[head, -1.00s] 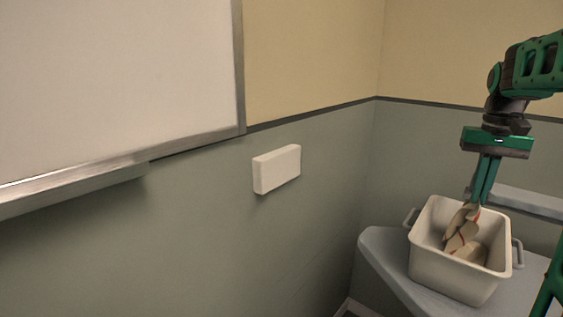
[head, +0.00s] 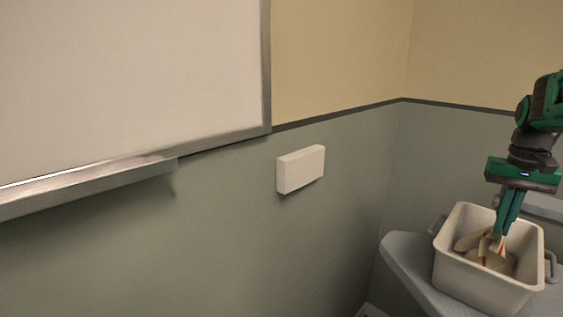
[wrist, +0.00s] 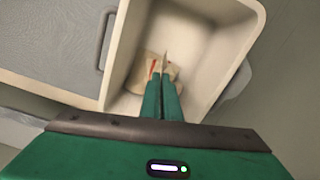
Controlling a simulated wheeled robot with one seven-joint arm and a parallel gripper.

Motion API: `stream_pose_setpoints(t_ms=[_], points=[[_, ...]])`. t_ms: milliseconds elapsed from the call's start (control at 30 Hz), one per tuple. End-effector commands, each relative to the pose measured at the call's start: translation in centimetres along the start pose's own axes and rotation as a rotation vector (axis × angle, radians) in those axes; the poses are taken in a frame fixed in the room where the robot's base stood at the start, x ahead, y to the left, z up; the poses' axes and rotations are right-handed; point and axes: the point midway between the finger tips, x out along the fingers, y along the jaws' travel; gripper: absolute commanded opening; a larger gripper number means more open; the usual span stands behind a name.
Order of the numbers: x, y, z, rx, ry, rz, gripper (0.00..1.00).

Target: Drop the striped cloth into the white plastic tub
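The white plastic tub (head: 480,288) stands on a grey surface at the lower right of the head view. Its inside fills the middle of the wrist view, with its pale wall (wrist: 221,45) to the right. The striped cloth (head: 470,240), beige with red-orange stripes, is inside the tub, bunched and spread low. My gripper (head: 499,234) points down into the tub with its fingers close together, shut on the cloth. In the wrist view the fingertips (wrist: 163,80) pinch a fold of the cloth (wrist: 152,68). The fingers hide part of the cloth.
The grey surface (head: 405,260) under the tub has bare room to its left. The tub has side handles (wrist: 104,40). A white box (head: 301,169) and a whiteboard (head: 130,85) are on the wall at left, clear of my arm.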

Motion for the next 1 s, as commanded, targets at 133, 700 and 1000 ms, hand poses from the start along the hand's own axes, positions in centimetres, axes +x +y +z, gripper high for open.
stream_pose_setpoints(t_ms=[133, 700, 1000], points=[[-0.03, -0.02, 0.0, -0.001, 0.0, 0.0, 0.24], [-0.04, -0.06, 0.01, -0.001, 0.0, 0.0, 0.62], [-0.05, -0.07, 0.01, -0.001, 0.0, 0.0, 0.75]])
